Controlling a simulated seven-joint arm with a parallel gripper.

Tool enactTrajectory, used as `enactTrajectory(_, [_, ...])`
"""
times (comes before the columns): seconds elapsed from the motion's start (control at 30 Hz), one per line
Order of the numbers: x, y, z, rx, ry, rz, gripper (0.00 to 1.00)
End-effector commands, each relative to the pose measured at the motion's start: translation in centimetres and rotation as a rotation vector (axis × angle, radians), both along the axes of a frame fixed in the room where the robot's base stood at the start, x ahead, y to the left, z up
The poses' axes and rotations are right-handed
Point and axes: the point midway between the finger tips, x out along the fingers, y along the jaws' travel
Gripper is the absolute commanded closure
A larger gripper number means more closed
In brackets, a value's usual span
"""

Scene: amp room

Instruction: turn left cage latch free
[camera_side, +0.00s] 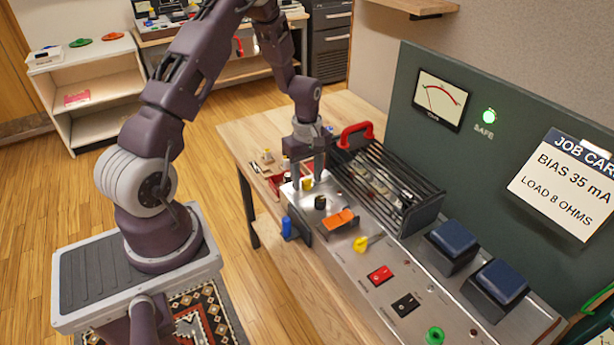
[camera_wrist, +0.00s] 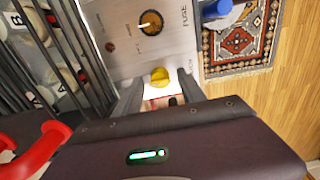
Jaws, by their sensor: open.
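The left cage latch (camera_side: 307,184) is a small yellow knob on the metal panel beside the left end of the black barred cage (camera_side: 432,207). In the wrist view the yellow latch (camera_wrist: 159,76) shows between my fingers. My gripper (camera_side: 306,172) points down just over the latch, and its fingers are open on either side of it. I cannot tell whether they touch it. A second yellow latch (camera_side: 360,243) stands farther right on the panel. The cage looks closed; its red handle (camera_side: 355,134) is on top, close to my gripper.
A round dark fuse cap (camera_side: 320,202), an orange switch (camera_side: 340,220) and a blue part (camera_side: 288,228) are near my gripper. Red (camera_side: 380,274) and black (camera_side: 405,304) switches lie farther right. A green SAFE lamp (camera_side: 489,116) glows on the back panel.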

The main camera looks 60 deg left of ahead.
Motion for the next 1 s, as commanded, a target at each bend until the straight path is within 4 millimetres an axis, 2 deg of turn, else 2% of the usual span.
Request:
enactTrajectory(0.1, [0.0, -0.01, 0.03, 0.0, 0.0, 0.0, 0.53])
enactTrajectory(0.13, [0.0, -0.01, 0.04, 0.0, 0.0, 0.0, 0.57])
enactTrajectory(0.3, [-0.01, -0.02, 0.05, 0.0, 0.0, 0.0, 0.9])
enactTrajectory(0.37, [-0.01, -0.02, 0.06, 0.0, 0.0, 0.0, 1.0])
enactTrajectory(0.73, [0.0, -0.04, 0.09, -0.001, 0.0, -0.047, 1.0])
enactTrajectory(1.0, [0.03, -0.05, 0.11, -0.001, 0.0, -0.23, 1.0])
